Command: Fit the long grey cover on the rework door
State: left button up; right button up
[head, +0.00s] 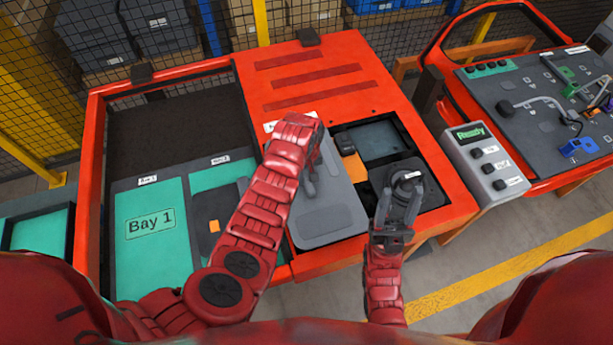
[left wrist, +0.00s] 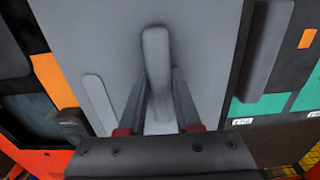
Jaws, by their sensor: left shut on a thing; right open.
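The long grey cover (head: 337,217) is a flat plate with rounded corners and a raised grip. My left gripper (head: 309,180) is shut on this raised grip; the left wrist view shows the fingers on both sides of it on the cover (left wrist: 205,55). The cover lies over the near middle part of the red door frame (head: 350,70), left of a dark recess; whether it touches the surface is unclear. My left arm hides its upper left part. My right gripper (head: 399,200) is open at a dark round part with a pale top (head: 407,177), right of the cover.
A dark recess (head: 380,140) with an orange piece lies beyond the cover. Green bays, one marked Bay 1 (head: 150,225), are at left. A grey button box reading Ready (head: 485,160) stands right, before another red-framed panel (head: 530,100). Mesh fencing closes the back.

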pick_arm(q)
grip_shut()
jog(key=shift+f, duration=0.2)
jog(key=shift+f+b, duration=0.55)
jog(key=shift+f, duration=0.05)
jog(key=shift+s+f, duration=0.1)
dwell(0.4)
jog(key=o, duration=0.7)
grip_release()
jog(key=shift+o, duration=0.2)
